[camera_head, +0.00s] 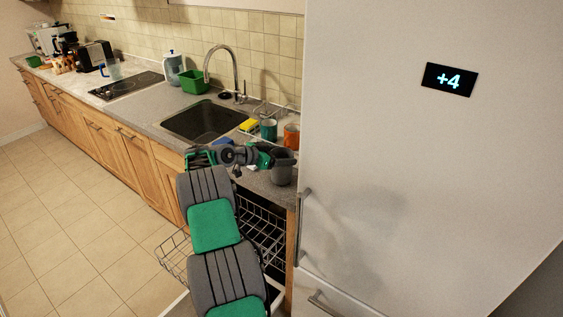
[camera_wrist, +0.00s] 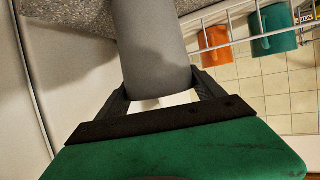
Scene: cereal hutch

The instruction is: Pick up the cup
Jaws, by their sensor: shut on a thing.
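A grey cup (camera_head: 283,170) is at the right end of the counter, near the fridge. My gripper (camera_head: 268,156) reaches it from the left. In the wrist view the cup (camera_wrist: 152,45) is a plain grey cylinder between the two dark fingers of my gripper (camera_wrist: 162,92), which is shut on it. Whether the cup's base touches the counter I cannot tell. A green cup (camera_head: 268,130) and an orange cup (camera_head: 291,135) stand behind it. They also show in the wrist view as the green cup (camera_wrist: 273,30) and the orange cup (camera_wrist: 214,46), by a white wire rack.
The tall white fridge (camera_head: 420,160) stands close on the right. An open dishwasher rack (camera_head: 262,228) is below my arm. A sink (camera_head: 205,119) with a tall faucet (camera_head: 236,65), a yellow sponge (camera_head: 248,125) and a green tub (camera_head: 194,82) lie farther back.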

